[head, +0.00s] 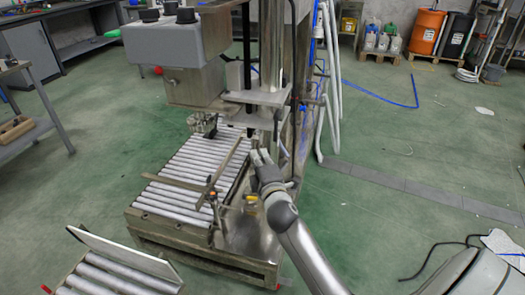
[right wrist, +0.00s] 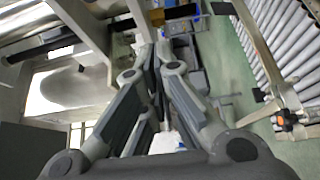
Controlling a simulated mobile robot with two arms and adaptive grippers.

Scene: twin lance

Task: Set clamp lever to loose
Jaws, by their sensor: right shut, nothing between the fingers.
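A small dark clamp lever with an orange tip (head: 212,197) stands at the near right side of the roller conveyor, by the crossing guide bars. What looks like the same orange-centred clamp shows at the right of the right wrist view (right wrist: 287,119). Its exact setting is too small to tell. My right gripper (head: 257,156) is beyond and to the right of this clamp, beside the machine's column. In the right wrist view its fingers (right wrist: 152,58) come together, with nothing held. It appears apart from the orange-tipped clamp. My left gripper is not in view.
The roller conveyor (head: 180,205) runs under the grey machine head (head: 175,42). Guide bars (head: 230,165) cross above the rollers. A separate roller section with a white panel (head: 120,252) stands at the lower left. Green floor (head: 400,150) is open to the right.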

